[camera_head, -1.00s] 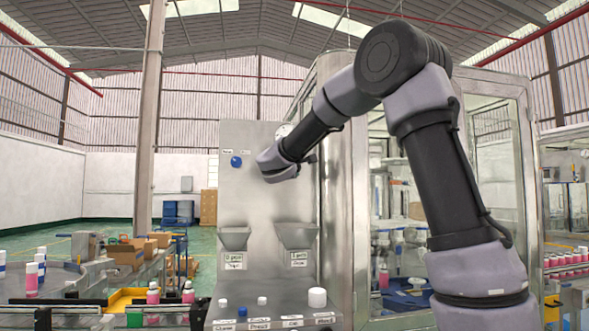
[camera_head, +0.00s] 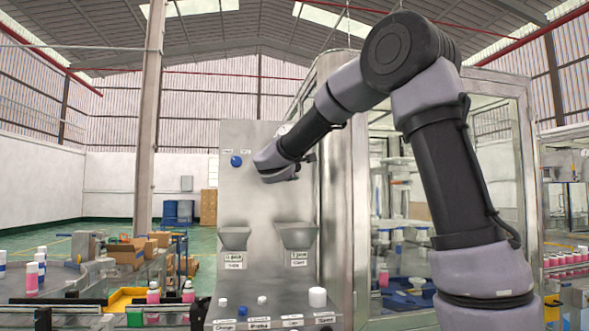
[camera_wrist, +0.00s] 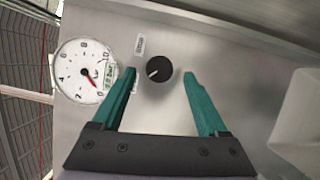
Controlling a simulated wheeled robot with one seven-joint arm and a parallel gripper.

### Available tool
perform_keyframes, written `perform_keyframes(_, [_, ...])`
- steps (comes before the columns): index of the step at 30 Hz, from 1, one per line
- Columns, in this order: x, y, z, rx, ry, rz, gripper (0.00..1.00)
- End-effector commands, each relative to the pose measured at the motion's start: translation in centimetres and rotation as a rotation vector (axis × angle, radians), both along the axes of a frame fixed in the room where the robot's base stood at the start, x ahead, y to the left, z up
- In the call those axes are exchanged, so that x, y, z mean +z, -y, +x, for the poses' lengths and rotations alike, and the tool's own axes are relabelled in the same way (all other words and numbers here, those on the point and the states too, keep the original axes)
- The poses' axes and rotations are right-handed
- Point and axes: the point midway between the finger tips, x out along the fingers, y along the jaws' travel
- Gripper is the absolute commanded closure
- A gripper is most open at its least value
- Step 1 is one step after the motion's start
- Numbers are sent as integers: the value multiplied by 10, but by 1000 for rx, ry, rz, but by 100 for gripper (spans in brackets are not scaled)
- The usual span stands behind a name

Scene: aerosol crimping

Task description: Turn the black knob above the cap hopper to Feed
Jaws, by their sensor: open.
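The black knob (camera_wrist: 159,69) is round with a pale pointer line and sits on the steel panel (camera_wrist: 220,50) in the wrist view. Its pointer slants toward the lower left of that picture. My gripper (camera_wrist: 160,75) is open, with one teal finger to each side of the knob and gaps on both sides. I cannot tell how far the fingertips are from the panel. A small label (camera_wrist: 139,45) lies beside the knob, too small to read. In the head view my arm hides the knob, and my gripper (camera_head: 262,165) is at the panel's upper part.
A round pressure gauge (camera_wrist: 85,71) is left of the knob in the wrist view. In the head view a blue knob (camera_head: 236,161) is on the panel's left, and two hoppers (camera_head: 234,237) (camera_head: 296,235) hang below. Several small buttons are on the lower console.

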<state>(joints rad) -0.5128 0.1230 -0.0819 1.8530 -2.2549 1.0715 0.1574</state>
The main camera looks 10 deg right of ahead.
Motion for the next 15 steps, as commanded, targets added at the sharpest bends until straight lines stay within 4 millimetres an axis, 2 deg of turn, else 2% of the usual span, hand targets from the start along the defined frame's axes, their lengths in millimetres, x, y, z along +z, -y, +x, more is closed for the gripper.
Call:
perform_keyframes(3, [-1,-11,-24,3,0,1,24])
perform_keyframes(9, [-3,-24,-59,2,0,1,24])
perform_keyframes(15, [-4,-32,-77,1,-1,-1,24])
